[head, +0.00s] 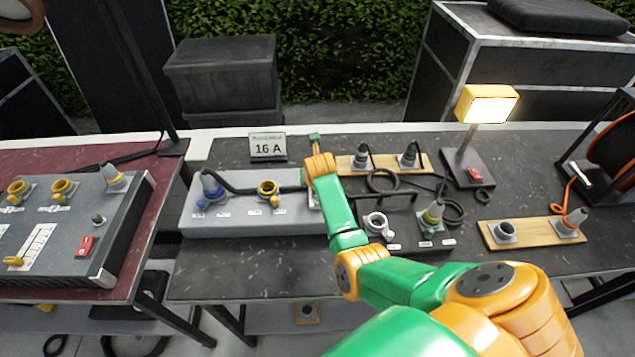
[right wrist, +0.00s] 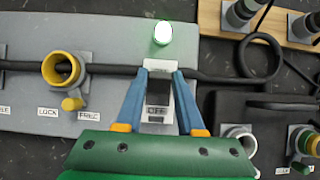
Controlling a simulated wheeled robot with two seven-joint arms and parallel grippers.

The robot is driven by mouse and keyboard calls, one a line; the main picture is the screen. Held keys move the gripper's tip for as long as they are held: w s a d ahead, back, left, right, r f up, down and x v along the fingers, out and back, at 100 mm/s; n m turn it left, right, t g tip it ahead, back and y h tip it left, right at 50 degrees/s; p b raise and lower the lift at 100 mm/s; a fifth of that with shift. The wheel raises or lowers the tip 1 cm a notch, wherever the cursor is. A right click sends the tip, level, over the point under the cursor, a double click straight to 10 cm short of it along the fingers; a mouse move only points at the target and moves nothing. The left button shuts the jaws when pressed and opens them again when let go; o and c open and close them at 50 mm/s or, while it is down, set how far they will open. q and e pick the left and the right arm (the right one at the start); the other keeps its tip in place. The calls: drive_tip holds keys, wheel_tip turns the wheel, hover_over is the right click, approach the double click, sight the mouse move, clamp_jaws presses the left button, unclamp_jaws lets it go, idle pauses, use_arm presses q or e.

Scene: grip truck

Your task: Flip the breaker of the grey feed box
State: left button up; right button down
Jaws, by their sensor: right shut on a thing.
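The light grey feed box (head: 245,222) lies on the dark middle table. Its breaker is hidden behind my right arm in the head view. In the right wrist view the box (right wrist: 105,95) shows the breaker (right wrist: 158,93), with a pale top, a dark middle and an "OFF" label below. A green lamp (right wrist: 162,33) above it is lit. My right gripper (right wrist: 160,78) has its blue fingers closed in on both sides of the breaker's pale part. A yellow socket (right wrist: 60,68) with a black cable sits left of the breaker. My left gripper is not in view.
A black box (head: 400,240) with sockets stands right of the feed box, and black cables lie around it. A "16 A" sign (head: 267,147) stands behind. A lit yellow lamp (head: 487,104) stands to the right. Another grey box with a red switch (head: 85,245) is on the left table.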

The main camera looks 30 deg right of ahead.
drive_tip(key=shift+s+f, duration=0.15)
drive_tip(key=shift+f, duration=0.05)
drive_tip(key=c, duration=0.6)
unclamp_jaws()
drive_tip(key=shift+o, duration=0.4)
drive_tip(key=shift+r, duration=0.1)
drive_tip(key=v, duration=0.7)
drive_tip(key=shift+b, duration=0.35)
